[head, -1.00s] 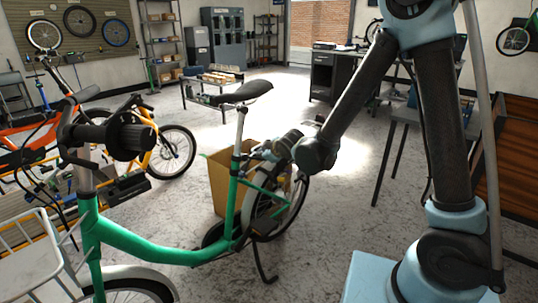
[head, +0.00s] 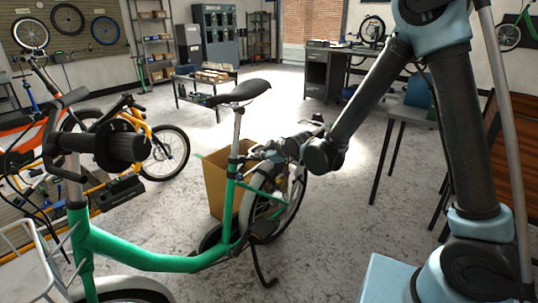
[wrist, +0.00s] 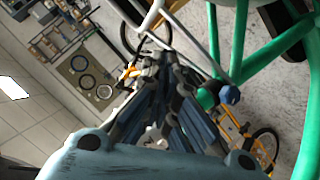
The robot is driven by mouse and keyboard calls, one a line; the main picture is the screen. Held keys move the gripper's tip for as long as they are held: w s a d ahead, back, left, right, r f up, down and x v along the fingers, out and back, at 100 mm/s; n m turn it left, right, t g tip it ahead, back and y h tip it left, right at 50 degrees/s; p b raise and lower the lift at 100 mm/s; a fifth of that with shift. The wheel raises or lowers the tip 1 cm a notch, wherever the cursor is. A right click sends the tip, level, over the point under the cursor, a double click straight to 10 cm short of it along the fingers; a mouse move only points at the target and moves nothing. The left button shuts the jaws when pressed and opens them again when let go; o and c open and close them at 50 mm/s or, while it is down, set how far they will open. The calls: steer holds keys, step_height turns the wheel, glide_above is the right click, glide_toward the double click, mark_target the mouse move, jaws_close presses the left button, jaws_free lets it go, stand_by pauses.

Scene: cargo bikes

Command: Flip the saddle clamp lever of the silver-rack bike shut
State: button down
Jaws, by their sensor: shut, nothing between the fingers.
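The green bike (head: 150,258) stands before me, with a pale silver rack (head: 35,262) at its lower left end. Its black saddle (head: 240,92) sits on a silver seat post (head: 237,130). The saddle clamp (head: 233,160) is at the top of the green seat tube; its lever is too small to make out in the head view. My gripper (head: 254,155) is just right of the clamp, with its fingers together and empty. In the wrist view, my gripper (wrist: 163,68) points past a green collar with a blue-tipped part (wrist: 230,95) close on its right; I cannot tell whether they touch.
A cardboard box (head: 215,185) stands behind the seat tube. The rear wheel (head: 290,200) is below my gripper. An orange and yellow bike (head: 165,150) stands at left. A grey table (head: 405,113) stands at right.

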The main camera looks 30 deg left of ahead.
steer(key=shift+s+a, duration=0.1)
steer(key=shift+s+a+r, duration=0.1)
steer(key=shift+s+a, duration=0.15)
steer(key=shift+a, duration=0.4)
stand_by(0.3)
steer(key=w+d+r, duration=0.2)
steer(key=d+r, duration=0.4)
steer(key=d, duration=0.5)
steer(key=shift+r, duration=0.25)
steer(key=shift+w+d, duration=0.1)
stand_by(0.3)
